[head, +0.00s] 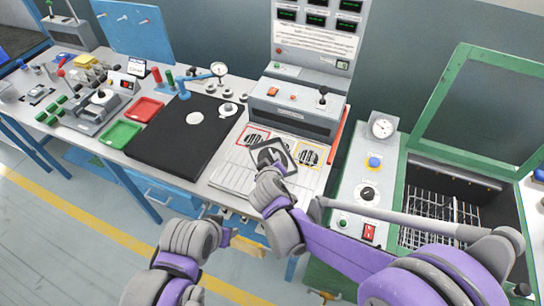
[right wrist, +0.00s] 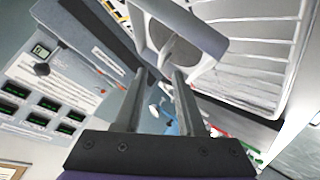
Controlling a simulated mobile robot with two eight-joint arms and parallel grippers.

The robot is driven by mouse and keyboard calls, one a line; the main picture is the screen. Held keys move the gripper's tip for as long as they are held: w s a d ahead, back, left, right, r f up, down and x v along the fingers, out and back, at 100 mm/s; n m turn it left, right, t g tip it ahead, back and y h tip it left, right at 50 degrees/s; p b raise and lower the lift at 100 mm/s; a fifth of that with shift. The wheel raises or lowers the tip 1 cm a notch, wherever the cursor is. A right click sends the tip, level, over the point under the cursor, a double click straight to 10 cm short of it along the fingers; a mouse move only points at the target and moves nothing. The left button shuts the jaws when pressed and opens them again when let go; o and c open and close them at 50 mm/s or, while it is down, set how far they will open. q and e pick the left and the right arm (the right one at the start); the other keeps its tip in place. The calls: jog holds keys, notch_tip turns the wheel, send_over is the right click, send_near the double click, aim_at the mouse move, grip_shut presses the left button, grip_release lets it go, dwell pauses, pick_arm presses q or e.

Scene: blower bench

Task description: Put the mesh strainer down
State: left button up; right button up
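The mesh strainer (head: 284,146) looks like a dark square frame with a pale round middle, tilted over the light slotted panel (head: 232,165). In the right wrist view the strainer (right wrist: 208,38) is a grey square plate with a round opening, at my fingertips. My right gripper (head: 270,166) reaches it from the front. Its two fingers (right wrist: 160,75) are apart with a grey part of the strainer between their tips, and appear to hold it; the contact is partly hidden. My left gripper (head: 228,232) is low in front of the bench, and its fingers are unclear.
Red-framed (head: 252,136) and yellow-framed (head: 309,156) spots flank the strainer. A grey control unit (head: 295,108) stands behind. A black mat (head: 178,140) lies left, with red (head: 143,109) and green (head: 119,133) trays beyond. A green-framed machine (head: 400,165) with a wire basket (head: 435,205) stands right.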

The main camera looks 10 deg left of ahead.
jog(key=v, duration=0.7)
jog(key=shift+s+d, duration=0.1)
jog(key=shift+d, duration=0.05)
jog(key=s+d+m+g+h, duration=0.1)
jog(key=s+d+m+h, duration=0.15)
jog(key=d, duration=0.75)
jog(key=s+d+f+m+g, duration=0.1)
jog(key=s+d+m+g, duration=0.3)
jog(key=s+d, duration=1.1)
jog(key=d+m, duration=0.2)
jog(key=m, duration=0.1)
jog(key=shift+s+f+g+y, duration=0.3)
jog(key=shift+s+f+y, duration=0.05)
